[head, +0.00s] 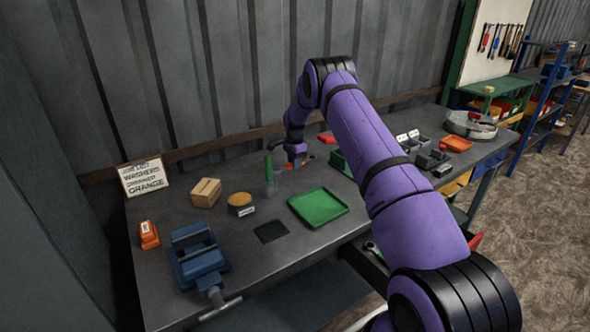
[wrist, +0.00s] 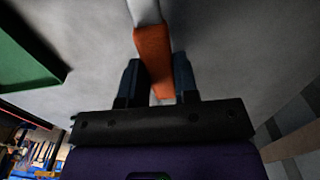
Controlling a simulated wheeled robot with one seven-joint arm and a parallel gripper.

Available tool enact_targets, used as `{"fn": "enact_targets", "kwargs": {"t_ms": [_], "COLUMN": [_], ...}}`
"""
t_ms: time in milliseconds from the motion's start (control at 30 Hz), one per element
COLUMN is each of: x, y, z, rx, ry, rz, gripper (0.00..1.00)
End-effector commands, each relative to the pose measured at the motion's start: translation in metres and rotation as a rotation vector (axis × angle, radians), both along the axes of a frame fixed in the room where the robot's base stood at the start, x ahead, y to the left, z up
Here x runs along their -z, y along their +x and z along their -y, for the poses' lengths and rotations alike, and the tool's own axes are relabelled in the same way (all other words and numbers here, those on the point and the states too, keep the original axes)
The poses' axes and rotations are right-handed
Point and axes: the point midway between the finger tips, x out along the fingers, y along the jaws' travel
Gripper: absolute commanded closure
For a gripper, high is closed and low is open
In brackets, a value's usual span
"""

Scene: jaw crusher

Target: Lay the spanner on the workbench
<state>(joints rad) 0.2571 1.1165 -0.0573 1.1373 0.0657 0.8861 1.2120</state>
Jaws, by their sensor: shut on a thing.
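My gripper (wrist: 157,72) is shut on the orange handle of a tool (wrist: 153,50), which I take to be the spanner. Its pale grey shaft runs out of the top of the wrist view, so its far end is hidden. In the head view my gripper (head: 298,155) is low over the back of the grey workbench (head: 200,235). A bit of orange shows beside it there. I cannot tell whether the tool touches the bench top.
An upright green-topped item (head: 268,167) stands close to my gripper. Dark bins (head: 432,158) are right.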

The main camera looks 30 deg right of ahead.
Motion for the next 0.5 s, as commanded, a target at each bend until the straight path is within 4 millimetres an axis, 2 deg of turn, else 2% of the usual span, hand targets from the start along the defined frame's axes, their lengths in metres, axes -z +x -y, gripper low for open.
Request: {"fn": "enact_targets", "kwargs": {"t_ms": [100,200,500], "x": [0.021,0.032,0.033], "y": [-0.002,-0.002,-0.002], "z": [0.000,0.000,0.000], "rx": [0.001,0.001,0.001], "ry": [0.002,0.003,0.001], "rz": [-0.004,-0.004,-0.002], "gripper": [1.00,1.00,1.00]}}
